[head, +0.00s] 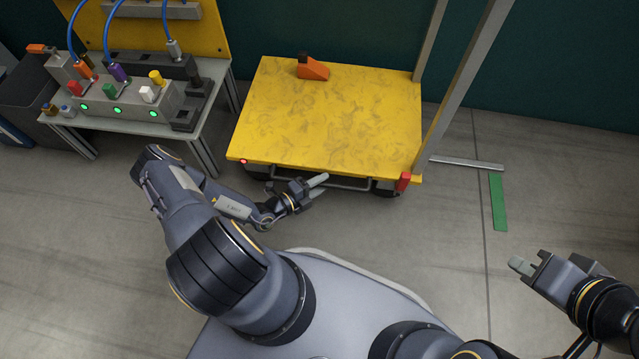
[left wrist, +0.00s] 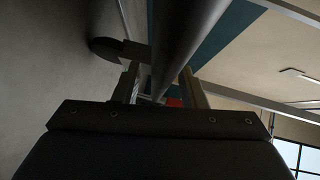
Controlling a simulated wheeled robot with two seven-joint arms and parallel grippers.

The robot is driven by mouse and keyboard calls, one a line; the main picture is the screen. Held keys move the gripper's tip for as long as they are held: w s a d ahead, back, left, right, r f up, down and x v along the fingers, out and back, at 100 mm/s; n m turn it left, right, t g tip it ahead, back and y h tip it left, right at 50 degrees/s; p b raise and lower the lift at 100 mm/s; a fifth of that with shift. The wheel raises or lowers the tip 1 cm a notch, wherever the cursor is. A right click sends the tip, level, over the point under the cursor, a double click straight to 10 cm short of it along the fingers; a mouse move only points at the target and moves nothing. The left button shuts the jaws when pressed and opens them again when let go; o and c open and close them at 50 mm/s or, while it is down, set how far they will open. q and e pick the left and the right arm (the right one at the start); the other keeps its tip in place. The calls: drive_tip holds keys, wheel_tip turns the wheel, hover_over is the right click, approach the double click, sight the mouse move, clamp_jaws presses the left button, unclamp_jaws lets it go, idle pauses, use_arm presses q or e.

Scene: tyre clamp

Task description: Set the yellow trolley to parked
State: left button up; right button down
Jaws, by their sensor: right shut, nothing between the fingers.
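The yellow trolley (head: 330,120) stands in the middle of the head view, with a flat scuffed deck, a grey handle bar (head: 350,185) along its near side and dark wheels below. A red part (head: 404,181) sits at its near right corner and a small red spot at its near left corner. My left gripper (head: 318,186) is at the near edge, by the handle bar. In the left wrist view its fingers (left wrist: 160,88) are apart, with a dark bar running between them; contact cannot be told. My right gripper (head: 519,266) is shut and empty, over the floor at lower right.
An orange wedge-shaped block (head: 312,69) lies on the trolley's far left. A side table (head: 205,118) with a lit control box (head: 125,103) and hoses stands left. A grey upright frame (head: 465,75) rises at right. A green floor strip (head: 498,203) lies on clear floor.

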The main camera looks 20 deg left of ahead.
use_arm(q)
drive_tip(key=p+v, duration=0.2)
drive_tip(key=v, duration=0.6)
drive_tip(key=shift+w, duration=0.1)
idle(0.3)
